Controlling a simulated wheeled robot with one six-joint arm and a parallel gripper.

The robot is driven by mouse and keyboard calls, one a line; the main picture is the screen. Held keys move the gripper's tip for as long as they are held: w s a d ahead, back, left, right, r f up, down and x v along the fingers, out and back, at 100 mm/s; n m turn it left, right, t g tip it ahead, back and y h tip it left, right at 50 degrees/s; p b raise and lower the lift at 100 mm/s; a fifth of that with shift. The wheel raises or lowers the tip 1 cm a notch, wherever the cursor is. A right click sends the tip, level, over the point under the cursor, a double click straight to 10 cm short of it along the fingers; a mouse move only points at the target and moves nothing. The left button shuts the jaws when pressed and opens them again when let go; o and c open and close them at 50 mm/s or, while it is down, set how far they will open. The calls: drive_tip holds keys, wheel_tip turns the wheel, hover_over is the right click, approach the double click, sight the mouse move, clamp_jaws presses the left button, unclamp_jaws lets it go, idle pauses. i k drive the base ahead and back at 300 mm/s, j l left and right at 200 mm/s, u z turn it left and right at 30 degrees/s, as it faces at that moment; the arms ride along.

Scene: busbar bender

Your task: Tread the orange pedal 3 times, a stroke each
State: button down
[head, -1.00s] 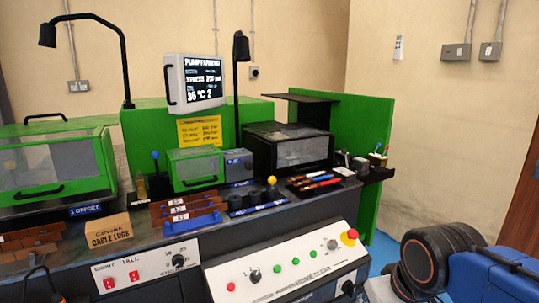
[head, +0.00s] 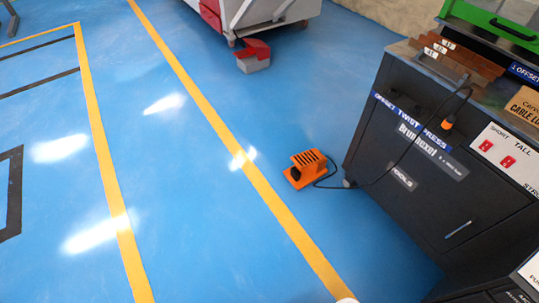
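The orange pedal (head: 307,168) sits on the blue floor, left of the dark machine cabinet. It has a slotted orange top and a dark opening at its front. A black cable runs from it toward the cabinet and up its side. Nothing is touching the pedal.
The dark bender cabinet (head: 400,160) stands right of the pedal. A yellow floor line (head: 225,140) passes just left of it. A grey and red wheeled unit (head: 262,18) stands at the back, with a red and grey block (head: 253,57) beside it.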

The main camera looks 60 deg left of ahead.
sight(302, 160)
drive_tip(key=l+u, duration=0.1)
drive_tip(key=u, duration=1.35)
drive_tip(key=i+l, duration=0.05)
